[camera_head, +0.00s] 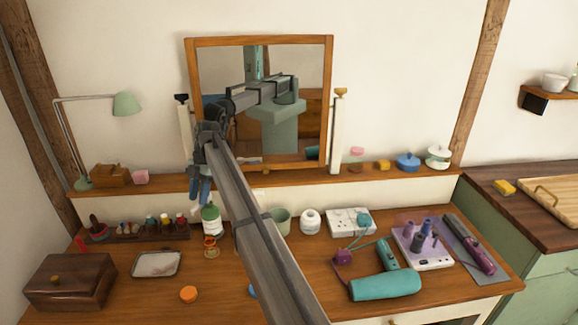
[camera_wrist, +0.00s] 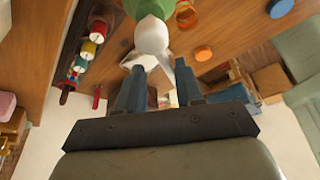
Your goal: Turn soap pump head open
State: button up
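The soap pump bottle (camera_head: 211,219) stands upright on the wooden dresser, green with a white label, left of my arm. In the wrist view, its green body (camera_wrist: 150,8) is at the top edge, and its white pump head (camera_wrist: 151,38) points toward my gripper. My gripper (camera_head: 199,194) hangs just above and left of the bottle in the head view. In the wrist view, the blue fingers of my gripper (camera_wrist: 160,70) are apart, with white pump parts at and between their tips. I cannot tell whether they touch it.
An orange ring-shaped item (camera_head: 211,247) and an orange lid (camera_head: 188,294) lie in front. A green cup (camera_head: 279,221) is to the right. The mirror (camera_head: 188,70) and shelf ledge (camera_head: 300,174) are behind.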

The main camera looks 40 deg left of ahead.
jog(key=a+m+y, duration=0.1)
jog(key=m, duration=0.2)
jog(key=m+y, duration=0.1)
jog(key=m, duration=0.3)
jog(key=w+a+m+t+y, duration=0.1)
jog(key=m+y, duration=0.1)
jog(key=m, duration=0.1)
jog(key=shift+a+m, duration=0.3)
jog(key=v, duration=1.4)
jog(key=shift+w+d+f+m+t+y, duration=0.15)
jog(key=shift+w+d+f+m+t, duration=0.3)
jog(key=shift+w+d+f+m, duration=1.7)
jog(key=shift+w+d+f+n+t+y, duration=0.1)
jog(key=shift+w+d+f+t, duration=0.35)
jog(key=shift+w+d, duration=3.55)
jog(key=shift+w+d+f+m+t+y, duration=0.3)
jog(key=shift+w+d+f+m, duration=0.95)
jog(key=shift+w, duration=3.35)
jog(key=shift+d+f, duration=0.15)
jog(key=shift+d, duration=0.15)
